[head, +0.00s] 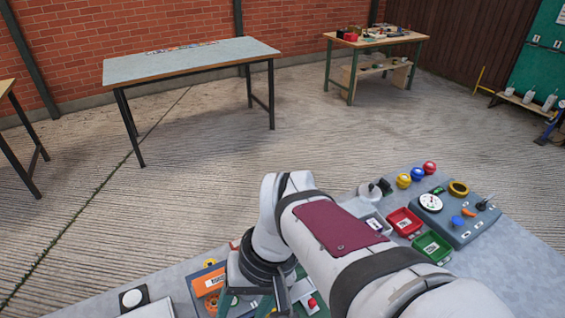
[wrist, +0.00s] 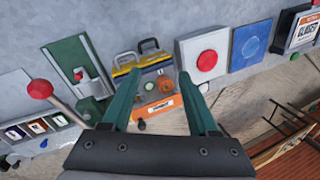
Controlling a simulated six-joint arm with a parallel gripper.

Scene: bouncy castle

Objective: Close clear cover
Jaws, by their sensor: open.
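In the wrist view my gripper (wrist: 158,72) is open, its two green fingers spread with nothing held between them. Beyond the fingertips is a device with yellow-and-grey handles (wrist: 140,63), a round green button and an orange front (wrist: 158,107). Left of it is a green panel (wrist: 62,55) with a small red knob (wrist: 78,75) and a pale grey part. I cannot clearly make out a clear cover; the pale part may belong to one, but its position is uncertain. In the head view my arm hides most of this area, and the orange piece (head: 207,281) shows beside it.
A white box with a red button (wrist: 204,60) and a blue panel (wrist: 249,46) lie right. Red (head: 404,221) and green (head: 432,246) trays show in the head view.

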